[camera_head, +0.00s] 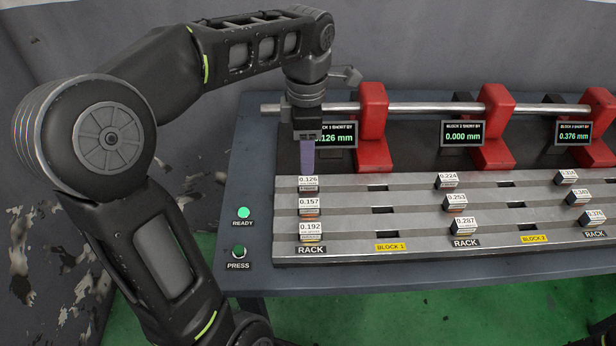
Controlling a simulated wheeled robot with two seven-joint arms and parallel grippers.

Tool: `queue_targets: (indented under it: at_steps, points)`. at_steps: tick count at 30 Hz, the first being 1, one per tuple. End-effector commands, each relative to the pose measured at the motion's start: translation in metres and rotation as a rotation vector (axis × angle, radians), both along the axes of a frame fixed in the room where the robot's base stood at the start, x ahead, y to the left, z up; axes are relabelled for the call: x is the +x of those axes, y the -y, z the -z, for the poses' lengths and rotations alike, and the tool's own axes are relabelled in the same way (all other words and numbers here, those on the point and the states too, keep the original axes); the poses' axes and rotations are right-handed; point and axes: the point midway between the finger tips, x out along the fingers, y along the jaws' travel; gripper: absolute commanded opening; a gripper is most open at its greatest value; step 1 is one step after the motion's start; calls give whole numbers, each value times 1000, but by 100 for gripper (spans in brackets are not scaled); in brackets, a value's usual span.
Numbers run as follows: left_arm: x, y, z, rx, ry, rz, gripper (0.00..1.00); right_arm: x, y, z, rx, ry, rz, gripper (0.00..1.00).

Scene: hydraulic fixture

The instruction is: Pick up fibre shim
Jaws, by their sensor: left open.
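Small shims with white number labels stand on the grey slotted rack (345,203). In the left column are 0.126 (308,184), 0.157 (309,206) and 0.192 (311,231). I cannot tell from the labels which shim is fibre. My left gripper (307,168) points down just above and behind the 0.126 shim. A narrow purple-grey strip shows below its dark body; the gap between the fingers is not clear from this side. The left gripper is open. My right gripper is not in view.
More labelled shims stand in a middle column (455,202) and a right column (578,197). Behind the rack, red clamp blocks (372,125) carry a steel bar (430,107). Displays (463,134) read in mm. A green READY lamp (243,212) and PRESS button (239,251) are at left.

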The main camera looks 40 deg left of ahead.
Motion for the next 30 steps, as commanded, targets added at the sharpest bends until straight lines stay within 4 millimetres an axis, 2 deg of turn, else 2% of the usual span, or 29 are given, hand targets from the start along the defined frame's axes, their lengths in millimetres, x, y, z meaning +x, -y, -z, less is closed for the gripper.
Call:
queue_targets:
  at_steps: [5,12,23,30]
  points:
    - [0,0,3,-1,-1,0,49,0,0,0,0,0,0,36]
    - [0,0,25,0,-1,0,49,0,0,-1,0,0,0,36]
    - [0,0,29,0,-1,0,49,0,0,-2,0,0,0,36]
    - [0,4,59,-1,-5,1,49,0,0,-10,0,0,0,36]
